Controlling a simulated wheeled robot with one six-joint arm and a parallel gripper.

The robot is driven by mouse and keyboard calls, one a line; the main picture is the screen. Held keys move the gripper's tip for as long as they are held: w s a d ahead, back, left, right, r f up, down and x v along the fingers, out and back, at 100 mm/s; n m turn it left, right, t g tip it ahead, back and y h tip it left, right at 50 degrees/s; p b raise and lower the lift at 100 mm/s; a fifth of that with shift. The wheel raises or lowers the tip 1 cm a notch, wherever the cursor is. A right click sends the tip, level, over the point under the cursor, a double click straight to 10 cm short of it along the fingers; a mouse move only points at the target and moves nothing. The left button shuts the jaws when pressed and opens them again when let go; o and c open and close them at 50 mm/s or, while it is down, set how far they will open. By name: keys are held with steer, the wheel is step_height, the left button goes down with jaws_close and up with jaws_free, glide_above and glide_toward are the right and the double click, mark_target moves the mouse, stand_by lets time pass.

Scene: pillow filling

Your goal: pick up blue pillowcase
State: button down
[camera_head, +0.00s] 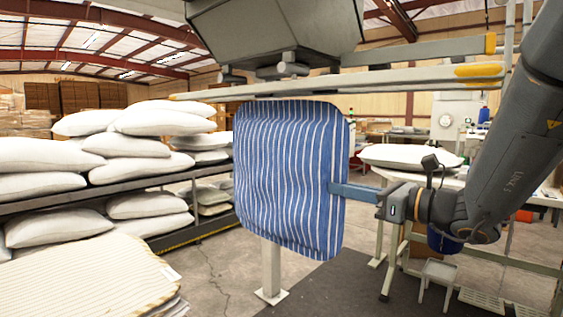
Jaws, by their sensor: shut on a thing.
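The blue pillowcase (285,180) with white stripes hangs upright in the middle of the head view, just below the horizontal rail of a machine. My gripper (352,192) comes in from the right and is shut on the pillowcase at its right edge, a little below mid-height. The fingertips are partly hidden at the cloth. Whether the pillowcase's top edge touches the machine cannot be told.
The grey filling machine (275,30) with its long rail (400,80) is overhead. White pillows (150,145) lie on a dark rack (170,180) at left. Striped cloths (85,275) are stacked at front left. A table with a white pillow (410,157) stands behind my arm.

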mark_target(346, 215)
steer(key=shift+f, duration=0.1)
steer(key=shift+f+b, duration=1.7)
steer(key=shift+f, duration=1.15)
steer(key=shift+a, duration=0.1)
